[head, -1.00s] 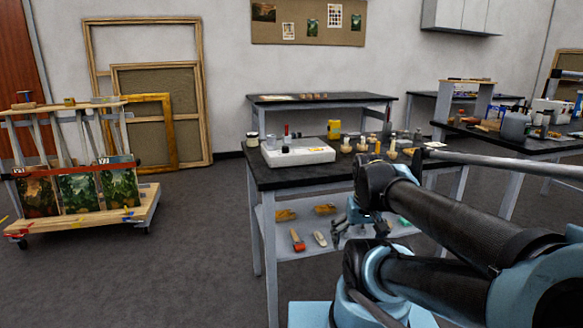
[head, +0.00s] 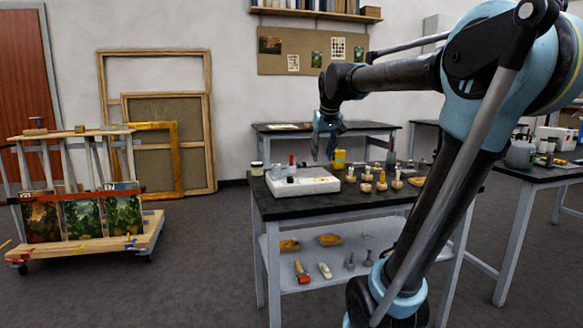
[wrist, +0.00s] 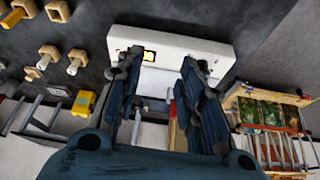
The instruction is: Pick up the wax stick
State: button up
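My gripper (head: 328,152) hangs fingers-down above the back of the black-topped table (head: 440,188), near the white box (head: 318,187). In the wrist view its two fingers (wrist: 160,70) are apart with nothing gripped. I cannot tell for sure which item is the wax stick. A thin red upright piece (head: 291,160) stands behind the white box; a red piece also shows beyond the fingers in the wrist view (wrist: 172,134). Several wooden blocks (head: 366,187) hold short pale or yellow sticks right of the box; they also show in the wrist view (wrist: 48,52).
A yellow container (head: 339,160) stands at the table's back, close to my gripper. A dark-lidded jar (head: 257,168) stands at the back left. The lower shelf (head: 345,284) holds tools. Another table (head: 370,128) stands behind. A wheeled painting rack (head: 95,248) is left, with open floor between.

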jog(key=n+t, duration=0.1)
send_near(291, 156)
jog(key=shift+y, duration=0.3)
jog(key=shift+w+d+x, duration=0.1)
jog(key=shift+x, duration=1.65)
jog(key=shift+w+d+x, duration=0.1)
jog(key=shift+x, duration=1.65)
jog(key=shift+w+d+x, duration=0.15)
jog(key=shift+x, duration=1.6)
jog(key=shift+r, duration=0.2)
grip_shut()
